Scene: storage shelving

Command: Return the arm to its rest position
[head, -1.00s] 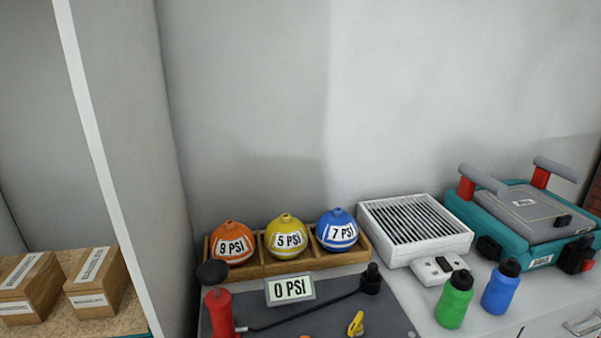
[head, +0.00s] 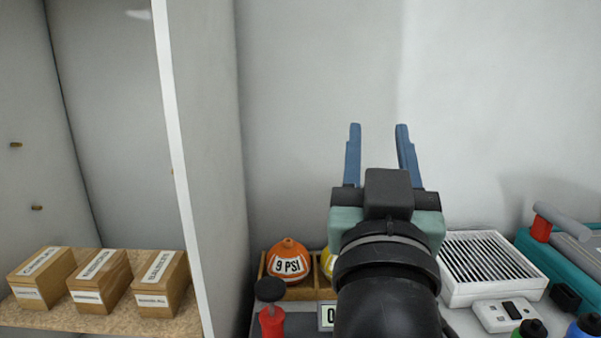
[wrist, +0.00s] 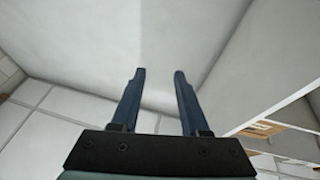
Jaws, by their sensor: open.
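My gripper (head: 379,150) stands upright in the middle of the head view, with its two blue fingers spread apart and nothing between them. It is in front of the plain wall, in the line of sight above the counter. In the wrist view my gripper (wrist: 158,95) is also open and empty, with pale wall and ceiling panels beyond it. My arm hides part of the counter, including most of the yellow ball (head: 327,262) and all of the blue one.
An orange ball marked 9 PSI (head: 288,262) sits in a wooden tray (head: 300,293). A red pump (head: 271,322) stands in front. A white vented box (head: 490,268) and teal case (head: 565,262) are at right. Wooden boxes (head: 98,280) stand on a shelf left of a dividing panel (head: 205,150).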

